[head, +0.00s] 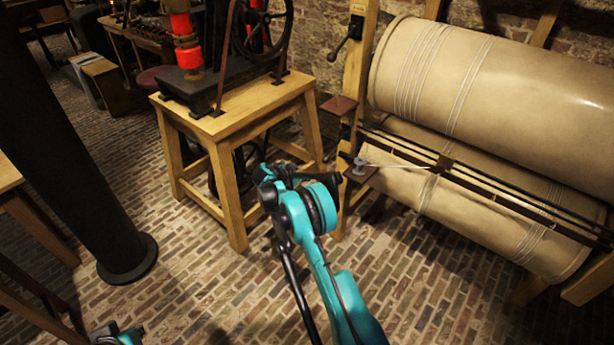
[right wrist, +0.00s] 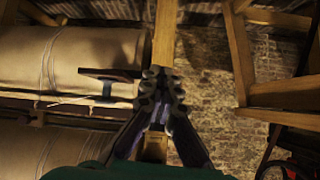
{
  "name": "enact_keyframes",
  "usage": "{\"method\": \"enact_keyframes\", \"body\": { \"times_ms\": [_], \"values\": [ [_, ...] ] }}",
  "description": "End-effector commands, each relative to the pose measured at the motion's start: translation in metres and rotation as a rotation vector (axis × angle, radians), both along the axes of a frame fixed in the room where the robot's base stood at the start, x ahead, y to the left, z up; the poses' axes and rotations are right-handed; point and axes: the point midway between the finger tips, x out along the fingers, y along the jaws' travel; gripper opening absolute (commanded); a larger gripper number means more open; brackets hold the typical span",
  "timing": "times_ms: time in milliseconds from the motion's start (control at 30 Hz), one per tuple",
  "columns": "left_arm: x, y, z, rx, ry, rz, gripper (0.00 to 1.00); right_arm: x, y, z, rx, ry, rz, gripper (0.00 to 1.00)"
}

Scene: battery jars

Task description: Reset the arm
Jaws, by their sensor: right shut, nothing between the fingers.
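My right arm, teal and black, reaches up from the bottom middle of the head view. Its gripper is mostly hidden behind the wrist there. In the right wrist view the right gripper (right wrist: 162,78) has its two dark fingers together, with nothing held. It points at a wooden post (right wrist: 165,35) with a brick wall behind. A bit of teal and black of my left arm shows at the bottom left of the head view; its gripper is out of sight.
Large beige drums (head: 500,85) on a wooden frame stand at right, with a small dark bracket shelf (head: 340,105) on the post. A wooden table (head: 240,110) bears a machine with a wheel. A black column (head: 60,150) stands at left. Brick floor (head: 200,290) is clear between.

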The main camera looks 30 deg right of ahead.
Motion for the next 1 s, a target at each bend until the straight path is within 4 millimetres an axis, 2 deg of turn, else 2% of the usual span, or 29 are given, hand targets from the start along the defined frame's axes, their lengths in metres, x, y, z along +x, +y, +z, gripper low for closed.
{"method": "enact_keyframes", "body": {
  "times_ms": [433,533,667,767,900,1000],
  "values": [
    [0.000,0.000,0.000,0.000,0.000,0.000,0.00,0.000,0.000,0.001,-0.001,0.000,0.001,0.00],
    [0.000,0.000,0.000,0.000,0.000,0.000,0.00,-0.001,0.003,0.011,0.005,0.009,0.016,0.00],
    [0.000,0.000,0.000,0.000,0.000,0.000,0.00,-0.008,0.017,0.045,0.031,0.053,0.084,0.00],
    [0.000,0.000,0.000,0.000,0.000,0.000,0.00,-0.023,0.033,0.084,0.063,0.106,0.168,0.00],
    [0.000,0.000,0.000,0.000,0.000,0.000,0.00,-0.055,0.060,0.135,0.104,0.175,0.303,0.00],
    [0.000,0.000,0.000,0.000,0.000,0.000,0.00,-0.084,0.080,0.166,0.129,0.216,0.404,0.00]
  ]
}}
